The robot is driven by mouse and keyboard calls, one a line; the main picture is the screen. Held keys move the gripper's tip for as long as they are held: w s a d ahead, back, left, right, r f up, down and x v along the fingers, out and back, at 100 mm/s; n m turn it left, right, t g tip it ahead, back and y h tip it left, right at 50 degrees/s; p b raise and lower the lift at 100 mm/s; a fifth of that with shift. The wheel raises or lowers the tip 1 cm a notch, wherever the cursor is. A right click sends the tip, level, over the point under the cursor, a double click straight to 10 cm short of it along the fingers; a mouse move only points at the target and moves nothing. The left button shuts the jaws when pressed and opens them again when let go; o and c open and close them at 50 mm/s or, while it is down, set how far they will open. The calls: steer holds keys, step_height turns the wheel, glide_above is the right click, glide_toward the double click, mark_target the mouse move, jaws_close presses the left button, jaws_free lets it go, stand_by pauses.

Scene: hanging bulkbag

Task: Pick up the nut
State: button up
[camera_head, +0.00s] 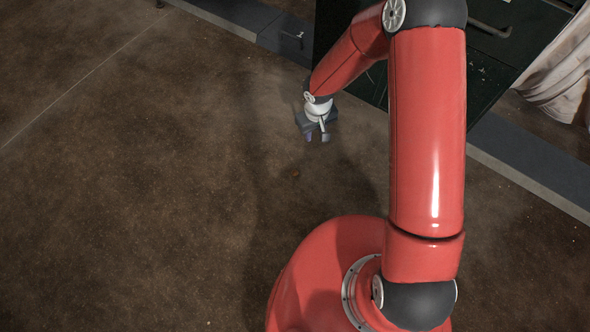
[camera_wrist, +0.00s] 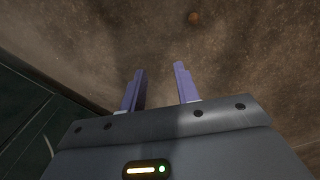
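The nut (camera_head: 296,173) is a small orange-brown spot on the brown floor in the head view, just below and left of my gripper (camera_head: 317,136). In the wrist view the nut (camera_wrist: 194,17) lies near the top edge, beyond the fingertips and slightly right of the midline between them. My gripper (camera_wrist: 160,68) has two purple fingers held apart with nothing between them. It hangs above the floor, apart from the nut. The nut is too small to make out its shape.
A dark green cabinet (camera_head: 493,62) stands behind my arm on a grey plinth (camera_head: 530,160). A white bulk bag (camera_head: 562,75) hangs at the upper right. The cabinet (camera_wrist: 25,115) is also close at the left of the wrist view. The floor (camera_head: 130,190) to the left is clear.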

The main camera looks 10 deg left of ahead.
steer(key=g, duration=0.1)
glide_above(295, 171)
steer(key=w, duration=0.1)
step_height(295, 171, down, 9)
steer(key=shift+n+y, duration=0.4)
steer(key=f, duration=0.2)
steer(key=f+b, duration=0.1)
steer(key=f, duration=0.2)
steer(key=s+f, duration=0.1)
steer(key=f, duration=0.2)
steer(key=shift+d, duration=0.1)
steer(key=shift+c, duration=0.2)
jaws_close()
